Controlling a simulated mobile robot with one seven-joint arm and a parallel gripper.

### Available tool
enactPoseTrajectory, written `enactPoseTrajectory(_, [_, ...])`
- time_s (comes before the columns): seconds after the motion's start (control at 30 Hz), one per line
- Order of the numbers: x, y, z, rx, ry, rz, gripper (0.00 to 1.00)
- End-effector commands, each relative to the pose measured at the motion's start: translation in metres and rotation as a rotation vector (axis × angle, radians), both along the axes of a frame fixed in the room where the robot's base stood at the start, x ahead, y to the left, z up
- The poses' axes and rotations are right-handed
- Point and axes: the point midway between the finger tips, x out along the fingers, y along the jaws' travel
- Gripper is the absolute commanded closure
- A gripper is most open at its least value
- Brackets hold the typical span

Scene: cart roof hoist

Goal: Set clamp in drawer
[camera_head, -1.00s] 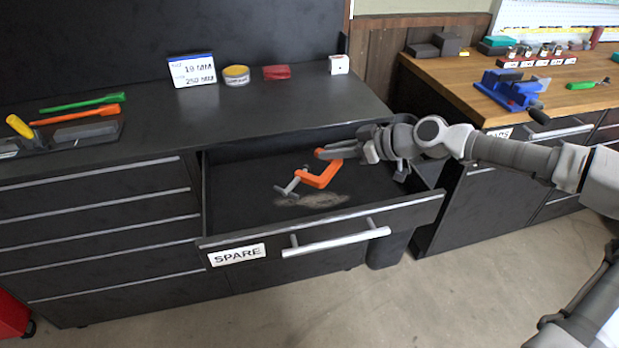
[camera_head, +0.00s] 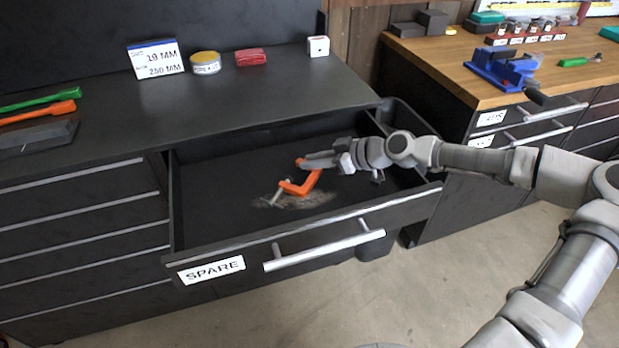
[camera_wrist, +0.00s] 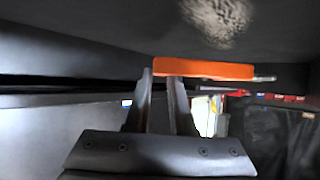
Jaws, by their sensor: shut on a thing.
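An orange clamp (camera_head: 303,186) with a grey screw is in my gripper (camera_head: 318,162), over the open drawer (camera_head: 216,165) labelled SPARE. The clamp is inside the drawer's outline, low over or at its floor; I cannot tell whether it touches. In the wrist view my gripper (camera_wrist: 160,88) has its two fingers at the orange clamp bar (camera_wrist: 205,69), which runs across the fingertips. The far end of the clamp hangs toward the left of the drawer, its screw end near a pale scuffed patch on the floor.
The black worktop (camera_head: 250,110) behind holds a sign card (camera_head: 156,59), a yellow tin (camera_head: 206,63), a red block (camera_head: 250,57) and a white block (camera_head: 318,46). A wooden bench (camera_head: 440,60) with a blue vise (camera_head: 503,68) stands right. The drawer floor looks otherwise empty.

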Motion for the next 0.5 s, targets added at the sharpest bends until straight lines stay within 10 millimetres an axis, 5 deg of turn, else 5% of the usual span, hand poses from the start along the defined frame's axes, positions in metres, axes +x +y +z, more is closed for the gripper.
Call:
enactPoseTrajectory(0.33, [0.001, 0.0, -0.043, 0.002, 0.0, -0.002, 1.0])
enactPoseTrajectory(0.5, [0.001, 0.0, -0.049, 0.0, -0.003, -0.001, 1.0])
